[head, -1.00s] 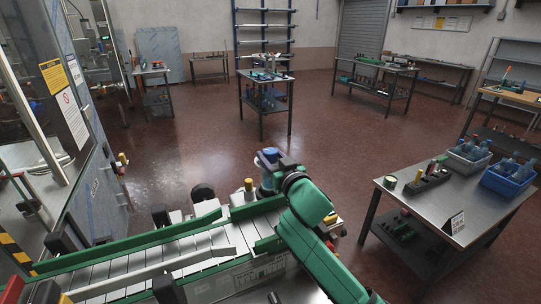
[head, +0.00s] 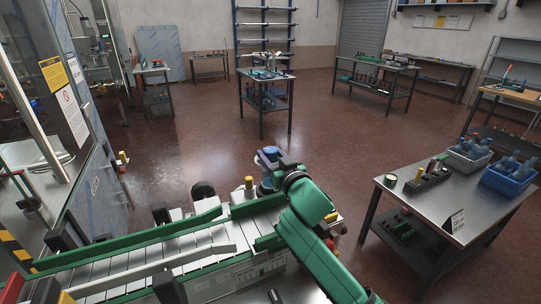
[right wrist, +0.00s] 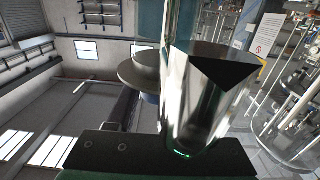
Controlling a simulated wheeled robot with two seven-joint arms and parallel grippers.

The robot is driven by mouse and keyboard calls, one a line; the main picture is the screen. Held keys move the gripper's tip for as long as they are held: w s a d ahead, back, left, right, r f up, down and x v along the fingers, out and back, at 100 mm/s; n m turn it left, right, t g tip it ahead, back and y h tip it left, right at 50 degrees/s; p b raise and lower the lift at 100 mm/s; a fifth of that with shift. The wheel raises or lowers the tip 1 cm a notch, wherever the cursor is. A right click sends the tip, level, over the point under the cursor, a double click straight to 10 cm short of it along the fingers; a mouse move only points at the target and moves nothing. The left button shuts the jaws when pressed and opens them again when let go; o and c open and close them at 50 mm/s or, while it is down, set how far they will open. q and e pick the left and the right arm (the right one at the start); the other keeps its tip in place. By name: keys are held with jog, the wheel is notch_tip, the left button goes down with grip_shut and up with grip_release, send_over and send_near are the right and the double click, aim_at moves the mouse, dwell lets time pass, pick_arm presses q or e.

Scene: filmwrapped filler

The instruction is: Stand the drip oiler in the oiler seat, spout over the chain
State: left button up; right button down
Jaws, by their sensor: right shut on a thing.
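The drip oiler, as far as I can tell, is the blue-topped thing with a bluish body (head: 267,157) at the far end of the conveyor in the head view. My right gripper (head: 279,164) is shut on it from the right, and it looks roughly upright. In the right wrist view a teal body (right wrist: 180,25) stands behind a large shiny metal part, with a grey disc (right wrist: 138,72) to its left. I cannot make out the spout or the oiler seat. The slatted chain (head: 150,262) runs between green rails. My left gripper is out of view.
A yellow-capped post (head: 249,183) and a black knob (head: 203,191) stand close left of the oiler on the conveyor edge. A steel table (head: 430,207) with a blue bin (head: 510,180) is at right. Open floor lies beyond the conveyor.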

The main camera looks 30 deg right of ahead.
jog(key=shift+f, duration=0.2)
jog(key=shift+c, duration=1.8)
grip_release()
jog(key=shift+o, duration=0.7)
jog(key=shift+s+r, duration=0.15)
jog(key=shift+s, duration=0.05)
notch_tip(320, 180, up, 20)
jog(key=shift+b, duration=0.45)
